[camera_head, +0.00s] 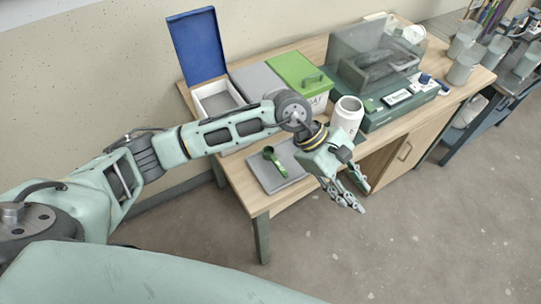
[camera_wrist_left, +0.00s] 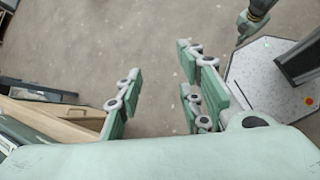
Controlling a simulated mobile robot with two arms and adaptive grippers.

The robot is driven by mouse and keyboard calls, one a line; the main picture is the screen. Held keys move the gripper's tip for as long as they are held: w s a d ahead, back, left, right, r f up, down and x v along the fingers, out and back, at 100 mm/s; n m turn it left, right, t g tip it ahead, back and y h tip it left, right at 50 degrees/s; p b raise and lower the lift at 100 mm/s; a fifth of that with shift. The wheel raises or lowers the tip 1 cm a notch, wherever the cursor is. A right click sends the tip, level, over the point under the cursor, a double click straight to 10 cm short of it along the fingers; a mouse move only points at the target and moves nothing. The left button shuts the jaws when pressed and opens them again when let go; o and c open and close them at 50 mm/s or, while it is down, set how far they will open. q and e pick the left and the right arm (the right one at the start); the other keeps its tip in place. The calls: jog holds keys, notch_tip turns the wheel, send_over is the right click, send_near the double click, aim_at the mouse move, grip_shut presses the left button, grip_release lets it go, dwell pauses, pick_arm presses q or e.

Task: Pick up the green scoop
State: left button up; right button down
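The green scoop (camera_head: 274,161) lies on a grey mat (camera_head: 290,180) near the front left of the wooden table. My left gripper (camera_head: 351,190) hangs past the table's front edge, to the right of the scoop and apart from it. Its fingers are spread with nothing between them, as the left wrist view (camera_wrist_left: 158,100) shows over bare floor. The scoop does not show in the left wrist view. My right gripper cannot be made out in the head view.
A white jar (camera_head: 347,115) stands behind my left gripper. Behind the mat are an open box with a blue lid (camera_head: 198,45), a green-lidded bin (camera_head: 298,78) and a dark green machine (camera_head: 395,105). The floor (camera_head: 400,240) in front is clear.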

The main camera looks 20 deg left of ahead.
pick_arm(q)
jog(key=w+a+f+m+y, duration=0.1)
jog(key=w+a+f+y, duration=0.15)
jog(key=a, duration=0.35)
jog(key=w+a+f+m+y, duration=0.1)
jog(key=w+a+y, duration=0.15)
jog(key=a, duration=0.35)
jog(key=t+y, duration=0.1)
jog(key=y, duration=0.3)
send_over(283, 170)
jog(key=shift+s+a+m, duration=0.1)
jog(key=shift+s+m, duration=0.1)
jog(key=shift+m, duration=0.1)
notch_tip(283, 170, down, 7)
jog(key=p, duration=0.3)
jog(key=shift+w, duration=0.15)
jog(key=shift+f, duration=0.25)
grip_shut()
